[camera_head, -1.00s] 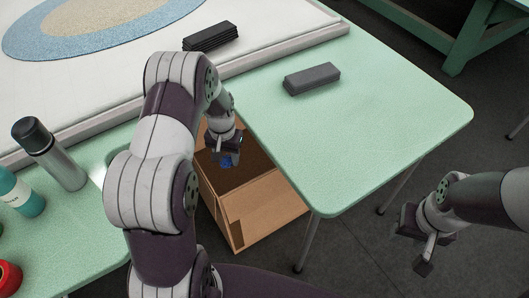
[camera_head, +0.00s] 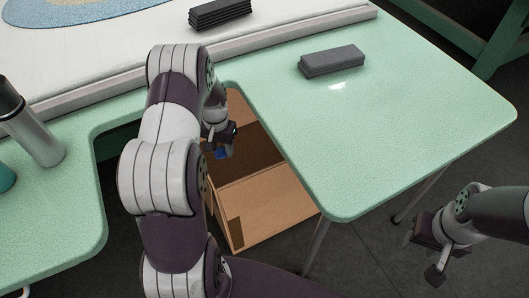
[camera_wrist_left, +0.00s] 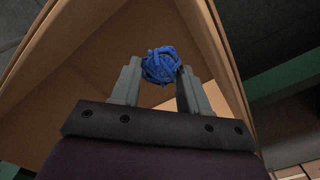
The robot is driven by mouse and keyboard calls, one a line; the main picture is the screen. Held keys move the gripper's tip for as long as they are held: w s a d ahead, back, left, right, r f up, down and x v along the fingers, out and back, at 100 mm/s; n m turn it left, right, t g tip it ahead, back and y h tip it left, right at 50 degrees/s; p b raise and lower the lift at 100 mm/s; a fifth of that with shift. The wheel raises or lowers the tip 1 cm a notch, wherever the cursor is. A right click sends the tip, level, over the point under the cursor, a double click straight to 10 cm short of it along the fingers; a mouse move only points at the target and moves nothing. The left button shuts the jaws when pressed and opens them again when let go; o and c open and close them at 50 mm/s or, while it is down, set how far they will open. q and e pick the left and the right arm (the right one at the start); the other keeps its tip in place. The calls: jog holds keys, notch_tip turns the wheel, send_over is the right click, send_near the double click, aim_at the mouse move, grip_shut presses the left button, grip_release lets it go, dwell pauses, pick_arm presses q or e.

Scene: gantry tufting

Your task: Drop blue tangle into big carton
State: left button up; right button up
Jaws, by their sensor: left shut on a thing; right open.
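The blue tangle (camera_wrist_left: 161,66) is a small ball of blue yarn. It sits between the two fingertips of my left gripper (camera_wrist_left: 155,85), which is shut on it. In the head view, a bit of the blue tangle (camera_head: 222,153) shows under my left gripper (camera_head: 219,143). The big carton (camera_head: 268,205) is a brown open box on the floor, in the gap of the green table. My left gripper is over its opening, and brown cardboard walls surround the tangle in the wrist view. My right gripper (camera_head: 435,258) is open and empty at the right, over the floor.
The green table (camera_head: 400,120) borders the carton on its left and right. A grey block (camera_head: 332,61) and a dark stack (camera_head: 219,13) lie behind. A grey bottle (camera_head: 32,125) stands at the left. The floor at the right is clear.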

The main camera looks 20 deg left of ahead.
pick_arm(q)
jog(key=o, duration=1.1)
notch_tip(320, 180, up, 13)
jog(key=p, duration=0.2)
jog(key=shift+f+p, duration=0.15)
jog(key=shift+p, duration=0.25)
